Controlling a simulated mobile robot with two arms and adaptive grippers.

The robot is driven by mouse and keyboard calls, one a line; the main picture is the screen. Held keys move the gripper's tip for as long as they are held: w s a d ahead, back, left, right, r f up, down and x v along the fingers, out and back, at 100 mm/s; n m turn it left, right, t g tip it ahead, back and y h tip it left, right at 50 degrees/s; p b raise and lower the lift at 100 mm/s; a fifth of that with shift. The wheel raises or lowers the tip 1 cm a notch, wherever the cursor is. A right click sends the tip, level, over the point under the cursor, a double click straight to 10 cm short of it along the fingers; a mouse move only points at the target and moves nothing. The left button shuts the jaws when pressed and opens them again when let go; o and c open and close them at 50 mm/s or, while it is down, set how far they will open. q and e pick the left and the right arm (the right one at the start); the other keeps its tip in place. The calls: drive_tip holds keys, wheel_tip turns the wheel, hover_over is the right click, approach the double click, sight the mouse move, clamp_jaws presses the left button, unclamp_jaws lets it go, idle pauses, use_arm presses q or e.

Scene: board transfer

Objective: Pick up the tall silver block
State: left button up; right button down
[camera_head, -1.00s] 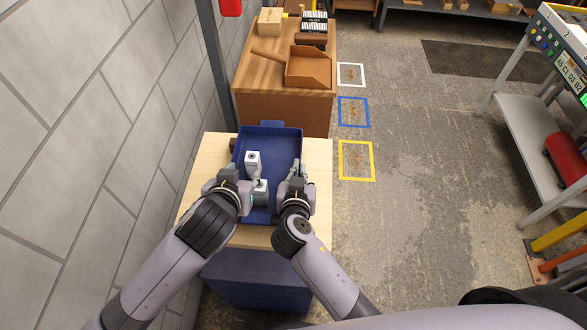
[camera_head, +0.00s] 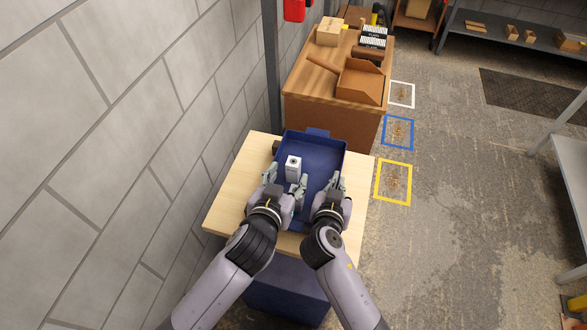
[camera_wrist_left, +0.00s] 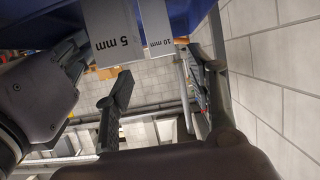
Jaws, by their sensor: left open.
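A tall silver block (camera_head: 293,168) with a dark spot on top stands upright in the blue tray (camera_head: 322,148), toward its left side. My left gripper (camera_head: 284,181) is open and empty just in front of it, fingers spread apart. In the left wrist view, my left gripper (camera_wrist_left: 160,62) shows two blocks beyond its fingers: a nearer one labelled 5 mm (camera_wrist_left: 110,28) and one labelled 10 mm (camera_wrist_left: 157,25). The second block is hidden in the head view. My right gripper (camera_head: 336,184) is over the tray's right side; its finger gap is unclear.
The tray sits on a light wooden table (camera_head: 240,180) beside a grey block wall (camera_head: 130,120). Behind is a brown cabinet (camera_head: 325,105) with a wooden dustpan-like box (camera_head: 362,85). Floor to the right, with coloured squares, is open.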

sight(293, 164)
use_arm(q)
drive_tip(key=shift+a+x, duration=0.1)
drive_tip(key=shift+x, duration=1.5)
drive_tip(key=shift+a+x, duration=0.15)
drive_tip(key=shift+x, duration=1.45)
drive_tip(key=shift+c, duration=0.2)
drive_tip(key=shift+c, duration=0.6)
clamp_jaws()
drive_tip(key=shift+r, duration=0.1)
